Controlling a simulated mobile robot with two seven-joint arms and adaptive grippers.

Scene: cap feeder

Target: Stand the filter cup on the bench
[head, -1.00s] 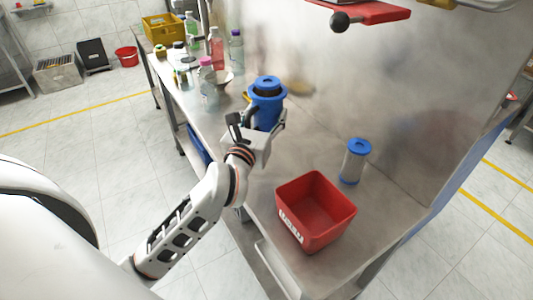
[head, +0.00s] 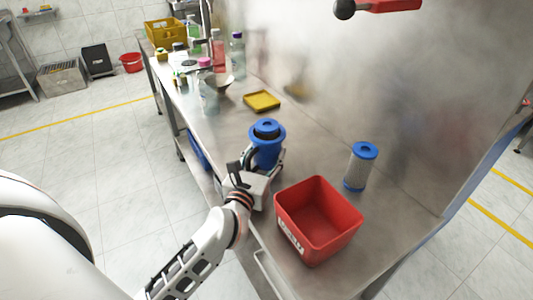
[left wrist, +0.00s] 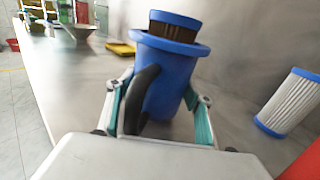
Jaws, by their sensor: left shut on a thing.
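The filter cup is a blue cup (head: 266,152) with a wide rim and a dark handle. A blue-capped filter sits inside it, with its dark pleats showing above the rim in the left wrist view. My left gripper (head: 263,170) is shut around the cup's body, one finger on each side, and also shows in the left wrist view (left wrist: 160,112). The cup looks close to upright, over the steel bench (head: 232,120). Its base is hidden by the gripper, so I cannot tell whether it touches the bench. My right gripper is not in view.
A red bin (head: 346,229) stands right of the cup, near the front edge. A white filter with blue ends (head: 360,168) stands behind the bin, by the steel wall. A yellow tray (head: 262,101) lies beyond the cup. A funnel (head: 219,83) and several bottles stand farther back.

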